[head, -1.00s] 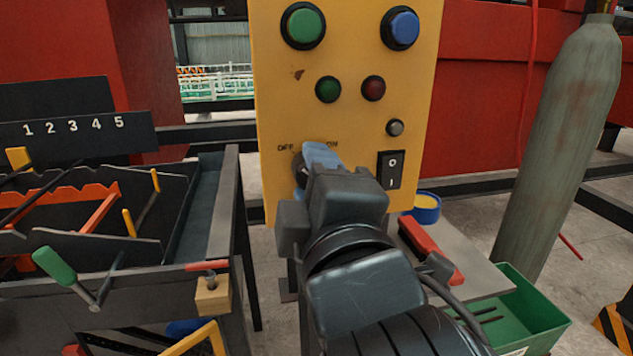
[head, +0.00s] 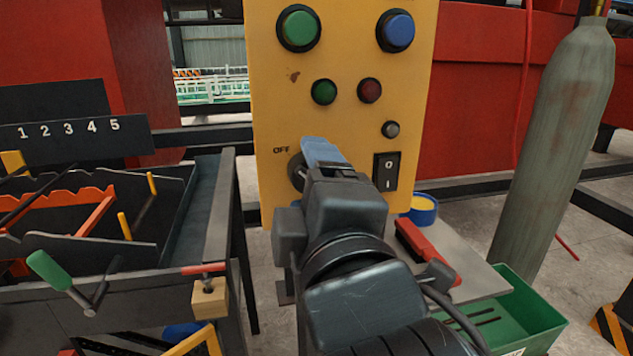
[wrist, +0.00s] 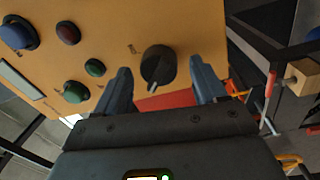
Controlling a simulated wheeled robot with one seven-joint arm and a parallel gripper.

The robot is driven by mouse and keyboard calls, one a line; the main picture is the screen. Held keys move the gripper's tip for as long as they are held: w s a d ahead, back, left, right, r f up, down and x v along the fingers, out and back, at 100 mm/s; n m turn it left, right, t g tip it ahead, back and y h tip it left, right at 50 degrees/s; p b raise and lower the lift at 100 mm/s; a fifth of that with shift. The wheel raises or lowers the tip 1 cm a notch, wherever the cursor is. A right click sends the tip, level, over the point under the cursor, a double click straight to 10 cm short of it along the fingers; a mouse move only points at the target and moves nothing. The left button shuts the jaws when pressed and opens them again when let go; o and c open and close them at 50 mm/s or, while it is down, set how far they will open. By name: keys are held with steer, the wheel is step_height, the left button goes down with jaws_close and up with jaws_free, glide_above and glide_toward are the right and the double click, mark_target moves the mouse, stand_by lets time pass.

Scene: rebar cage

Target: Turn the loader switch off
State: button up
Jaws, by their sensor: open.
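The loader switch is a round black rotary knob (head: 296,172) on the yellow panel (head: 345,70), with an OFF label at its upper left. In the head view it is mostly hidden behind my gripper (head: 318,152), and the ON label is covered. In the wrist view the knob (wrist: 158,64) shows between the two blue fingers of my gripper (wrist: 161,72), which is open. There is a visible gap on each side of the knob. A pale mark on the knob points down in that view, toward my gripper's body.
A black rocker switch (head: 386,171) sits just right of my gripper. Green (head: 299,27) and blue (head: 397,30) buttons, with smaller lamps, are higher on the panel. A dark rack (head: 190,225) stands left, a gas cylinder (head: 555,140) right, and a green bin (head: 510,315) lower right.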

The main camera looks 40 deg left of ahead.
steer(key=b+v, duration=0.1)
steer(key=v, duration=0.6)
steer(key=shift+s, duration=0.1)
steer(key=s+d+f+m+t+h+p, duration=0.3)
steer(key=d+f+m+h, duration=0.6)
steer(key=d+f+m, duration=1.05)
steer(key=s+d+f+m+h, duration=0.2)
steer(key=s+d+m+h, duration=0.3)
steer(key=s+d, duration=1.3)
steer(key=shift+s+m, duration=0.65)
steer(key=shift+s, duration=0.55)
steer(key=shift+c, duration=0.2)
